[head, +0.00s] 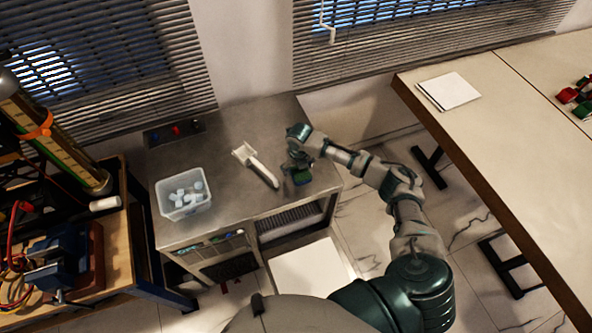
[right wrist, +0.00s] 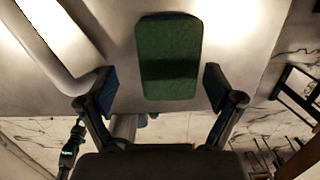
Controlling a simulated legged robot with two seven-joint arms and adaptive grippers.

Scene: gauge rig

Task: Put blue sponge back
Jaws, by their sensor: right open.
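The sponge (right wrist: 168,62) shows a green face with a thin blue edge in the right wrist view. It lies on the grey metal bench top (head: 225,150), near the bench's right side, where it shows small and partly covered in the head view (head: 303,178). My right gripper (right wrist: 158,88) is open, with one finger on each side of the sponge's near end. The fingers look apart from it, and nothing is held. My left gripper is not in view.
A white long-handled tool (head: 262,170) lies just left of the sponge. A clear bin of pale pieces (head: 172,213) stands at the bench's left. A cluttered wooden cart (head: 125,262) is further left. A pale table (head: 500,130) stands right, across a floor gap.

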